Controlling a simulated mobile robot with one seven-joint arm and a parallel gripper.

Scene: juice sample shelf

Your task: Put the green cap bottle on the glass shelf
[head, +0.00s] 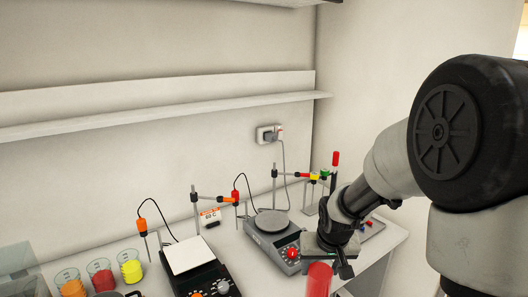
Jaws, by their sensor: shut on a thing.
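My gripper (334,265) is at the lower right of the head view, over the front of the bench, pointing down. It is shut on a red cylinder (318,282), which shows at its fingers and runs out of the bottom of the picture. I see no green cap on this cylinder, and the grip itself is partly hidden. A small green piece (325,173) shows near the back corner, too small to tell if it is a bottle cap. A long pale wall shelf (190,112) runs along the back wall; I cannot tell whether it is glass.
Beakers of orange (72,284), red (102,275) and yellow (131,268) stand at left. A socket (268,134) with a cable is on the wall. The wall shelf's visible top looks clear.

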